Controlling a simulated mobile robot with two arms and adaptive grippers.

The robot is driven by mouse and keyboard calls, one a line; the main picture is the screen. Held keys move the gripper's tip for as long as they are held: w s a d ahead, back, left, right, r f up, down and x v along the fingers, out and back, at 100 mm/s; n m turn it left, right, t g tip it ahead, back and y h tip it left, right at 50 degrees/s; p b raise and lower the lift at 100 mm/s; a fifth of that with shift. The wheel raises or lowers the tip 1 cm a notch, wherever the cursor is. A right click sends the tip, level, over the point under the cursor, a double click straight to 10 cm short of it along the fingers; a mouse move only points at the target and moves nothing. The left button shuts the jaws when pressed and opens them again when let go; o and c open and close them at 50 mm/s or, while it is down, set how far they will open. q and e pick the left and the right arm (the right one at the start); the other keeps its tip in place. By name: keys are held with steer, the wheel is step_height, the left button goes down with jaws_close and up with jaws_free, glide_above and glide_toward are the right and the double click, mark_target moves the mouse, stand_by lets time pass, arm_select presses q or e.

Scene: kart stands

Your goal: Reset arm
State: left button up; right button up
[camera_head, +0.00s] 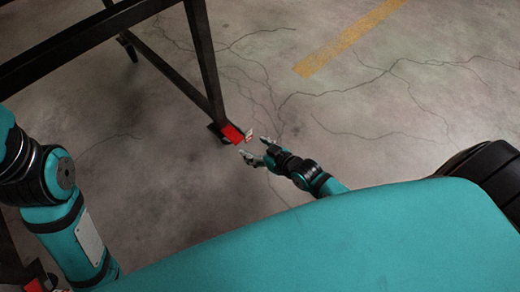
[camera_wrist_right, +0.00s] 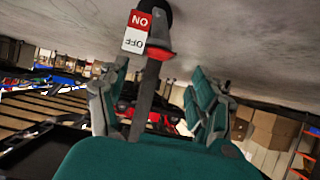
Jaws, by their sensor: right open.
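My right gripper (camera_head: 254,147) is open, low over the floor beside the foot of a dark stand leg. A red piece (camera_head: 232,133) sits at that foot, with a small pale label (camera_head: 248,134) close to the fingertips. In the right wrist view, which is upside down, the open fingers of my right gripper (camera_wrist_right: 158,85) are on either side of a dark bar with a red collar (camera_wrist_right: 158,52). A red and white ON/OFF label (camera_wrist_right: 136,32) is beside the collar. I cannot tell whether the fingers touch anything. My left arm shows at the left; its gripper is out of view.
A dark metal stand (camera_head: 203,55) fills the upper left, its beams close to my left arm. The cracked concrete floor (camera_head: 390,120) is clear to the right, with a yellow stripe (camera_head: 345,38). Shelves and cardboard boxes (camera_wrist_right: 270,130) show in the wrist view background.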

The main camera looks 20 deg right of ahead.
steer(key=shift+v, duration=0.95)
